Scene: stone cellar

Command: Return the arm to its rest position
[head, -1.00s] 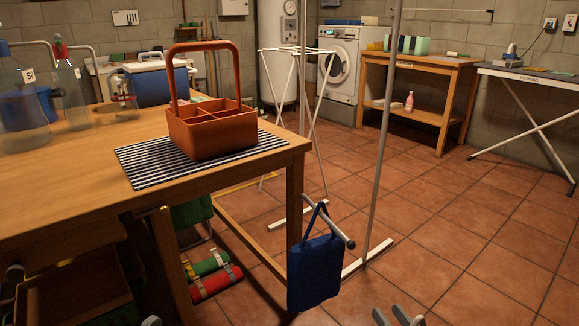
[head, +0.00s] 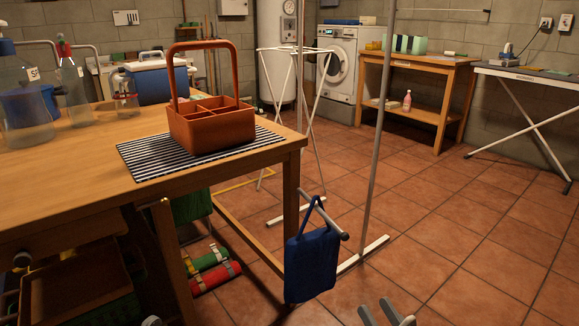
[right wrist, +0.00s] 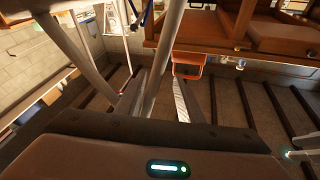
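My right gripper (head: 387,314) shows at the bottom edge of the head view, low over the tiled floor. Its two grey fingers stand apart with nothing visible between them. In the right wrist view its fingers (right wrist: 156,98) also show spread, with a pale pole beyond them. An orange caddy (head: 212,129) with a tall handle stands upright on a striped mat (head: 150,160) on the wooden table, well apart from the gripper.
A blue bag (head: 311,268) hangs from a bar at the table's corner (head: 292,160). A thin pole (head: 379,130) rises from a white foot nearby. A drying rack (head: 303,110) stands behind. Open tiled floor (head: 450,230) lies to the right.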

